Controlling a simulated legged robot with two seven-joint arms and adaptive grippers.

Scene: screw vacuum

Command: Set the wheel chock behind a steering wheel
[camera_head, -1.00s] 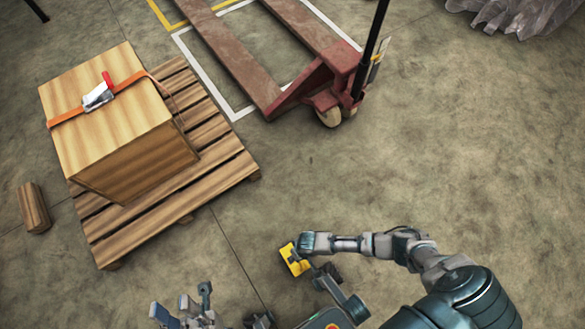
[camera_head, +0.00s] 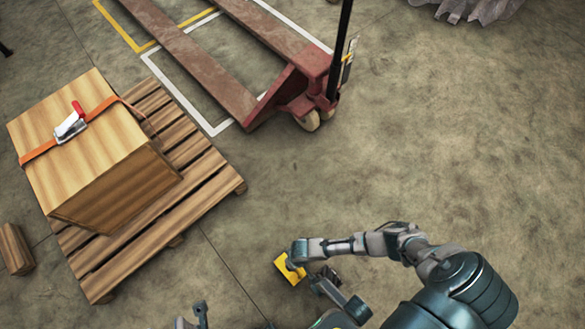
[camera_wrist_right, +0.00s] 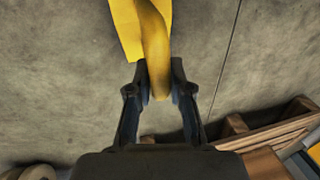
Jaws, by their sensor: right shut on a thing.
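The yellow wheel chock (camera_head: 289,268) is in my right gripper (camera_head: 300,256), low in the middle of the head view and off the floor. In the right wrist view the two fingers (camera_wrist_right: 158,88) are shut on a yellow curved part of the chock (camera_wrist_right: 125,28). The red pallet jack (camera_head: 290,85) stands at the top, with small pale steering wheels (camera_head: 309,121) under its handle end. The chock is well apart from these wheels, with bare floor between. Dark grey parts at the bottom edge may be my left gripper (camera_head: 192,318); they are cut off.
A wooden pallet (camera_head: 205,187) with a strapped wooden box (camera_head: 85,150) stands at left. A small wood block (camera_head: 16,250) lies at the left edge. Clear plastic wrap (camera_head: 470,8) lies at top right. The floor right of the jack is free.

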